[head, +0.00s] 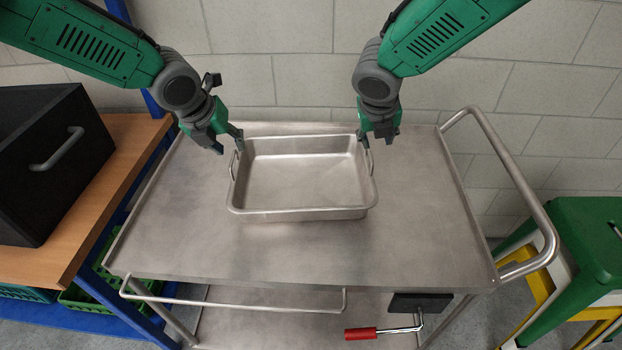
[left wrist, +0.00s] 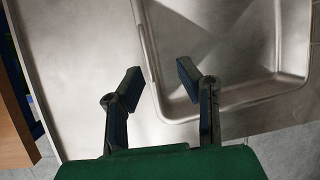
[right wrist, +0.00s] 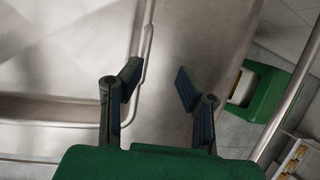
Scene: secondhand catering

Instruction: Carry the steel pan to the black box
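The steel pan (head: 300,213) is a shallow rectangular tray with a loop handle at each short end, resting flat on a steel trolley. My left gripper (head: 228,142) is open at the pan's left end, near the left handle. In the left wrist view the pan's rim (left wrist: 152,85) runs up between the open fingers. My right gripper (head: 378,140) is open at the right end, near the right handle. In the right wrist view the rim (right wrist: 146,45) lies close to the left finger. Neither gripper visibly grips the pan. The black box (head: 50,185) stands at the left.
The box has a grey handle and stands on a wooden top (head: 135,150) of a blue rack, left of the trolley (head: 420,225). The trolley top around the pan is clear. A push bar (head: 510,180) rises at its right, beside a green stool (head: 580,240). A block wall stands behind.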

